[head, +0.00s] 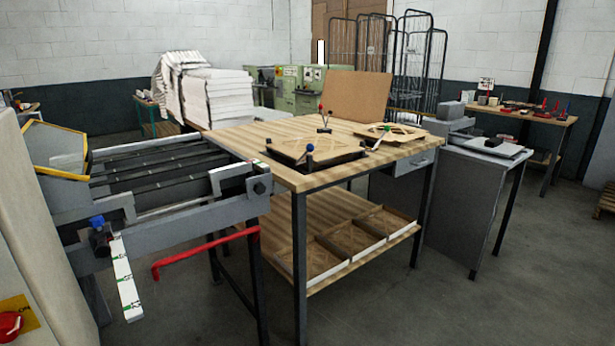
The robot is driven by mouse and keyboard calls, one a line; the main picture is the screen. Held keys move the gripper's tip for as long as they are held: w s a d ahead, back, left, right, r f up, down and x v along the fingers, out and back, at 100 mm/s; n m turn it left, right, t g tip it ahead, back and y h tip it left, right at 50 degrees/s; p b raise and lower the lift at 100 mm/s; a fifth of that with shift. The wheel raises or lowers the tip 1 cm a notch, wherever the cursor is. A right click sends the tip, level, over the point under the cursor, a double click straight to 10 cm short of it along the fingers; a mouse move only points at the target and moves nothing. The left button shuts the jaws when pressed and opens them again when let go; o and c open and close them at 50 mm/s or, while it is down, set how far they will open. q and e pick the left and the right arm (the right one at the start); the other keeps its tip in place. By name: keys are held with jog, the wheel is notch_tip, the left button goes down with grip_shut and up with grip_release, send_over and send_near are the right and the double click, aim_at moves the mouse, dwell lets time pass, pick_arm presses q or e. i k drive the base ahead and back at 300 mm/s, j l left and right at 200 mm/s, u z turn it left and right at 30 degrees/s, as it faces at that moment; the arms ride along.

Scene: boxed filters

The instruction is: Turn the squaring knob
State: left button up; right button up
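No knob carries a readable name, so I cannot tell which is the squaring knob. A blue knob (97,221) sits on a dark mount at the front of the grey machine (185,205) at left. A white strip with green marks (126,280) hangs beside it. A black knob (259,188) is on the end of the machine's front rail. On the wooden table (225,138), a dark squaring-type frame (290,165) has a blue ball (310,147) and a red-tipped lever (323,118). Neither of my grippers is in view.
A red bent bar (200,250) juts below the machine's rail. A red button on a yellow plate (12,325) is at lower left. A grey cabinet (465,195) stands at right. The floor at front right (480,310) is clear.

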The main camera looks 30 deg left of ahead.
aim_at(259, 188)
jog(key=i+u, duration=0.2)
jog(key=i, duration=0.3)
jog(key=i+l+u, duration=0.25)
jog(key=i, duration=0.2)
jog(key=i+l+u, duration=0.2)
jog(key=i, duration=0.25)
